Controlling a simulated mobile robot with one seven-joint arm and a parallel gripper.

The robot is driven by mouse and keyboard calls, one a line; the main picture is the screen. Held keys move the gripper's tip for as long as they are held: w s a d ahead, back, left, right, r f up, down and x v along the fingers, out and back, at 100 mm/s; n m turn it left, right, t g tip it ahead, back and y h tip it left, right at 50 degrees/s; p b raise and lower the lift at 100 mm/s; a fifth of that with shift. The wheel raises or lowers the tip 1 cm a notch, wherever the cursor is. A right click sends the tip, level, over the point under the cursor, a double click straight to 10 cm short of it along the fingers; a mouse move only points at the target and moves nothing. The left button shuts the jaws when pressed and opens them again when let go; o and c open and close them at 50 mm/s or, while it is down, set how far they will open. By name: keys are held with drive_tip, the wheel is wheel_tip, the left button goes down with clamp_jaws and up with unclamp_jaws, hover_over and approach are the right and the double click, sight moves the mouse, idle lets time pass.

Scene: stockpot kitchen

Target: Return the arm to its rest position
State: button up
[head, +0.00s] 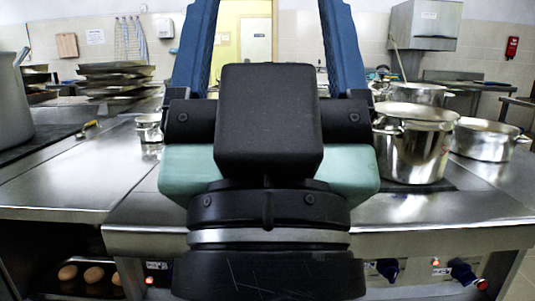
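My gripper (264,40) fills the middle of the head view, close to the camera. I see its black wrist flange, teal body and black block from behind. Two blue fingers rise on either side and run out of the top edge, so their tips are hidden. The fingers stand wide apart. Only the doorway and far wall show between them, with no object held. The arm behind the flange is cut off by the bottom edge.
A large stockpot (14,105) stands at the left. Several steel pots, including a tall pot (412,150) and a wide pot (488,140), stand at the right. Stacked trays (115,82) are at the back left. The left steel counter (75,180) has bare room.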

wheel_tip(320, 180, up, 33)
drive_tip(key=p, duration=3.1)
drive_tip(key=shift+a+r, duration=0.1)
